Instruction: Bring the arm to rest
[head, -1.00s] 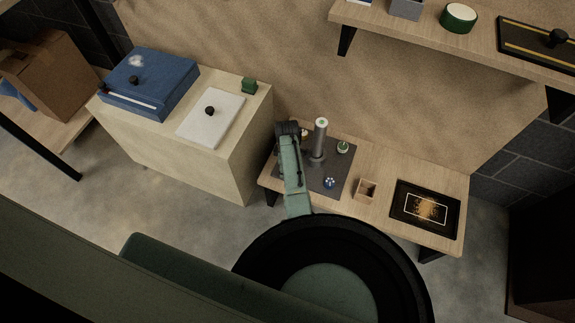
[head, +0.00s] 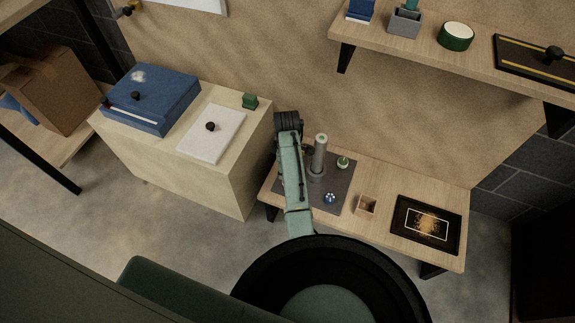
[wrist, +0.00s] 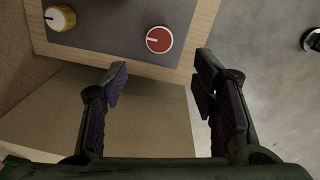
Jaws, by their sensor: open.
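My arm (head: 293,175) rises from my base over the left end of the low wooden table (head: 385,228). Its far end is close to the right side of the pale cabinet. My gripper's fingers are hidden behind the arm in the head view. In the wrist view, my gripper (wrist: 160,84) is open, with nothing between its fingers.
The pale cabinet (head: 236,165) stands left. A wall shelf (head: 400,42) hangs above. Open floor (head: 165,220) lies in front.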

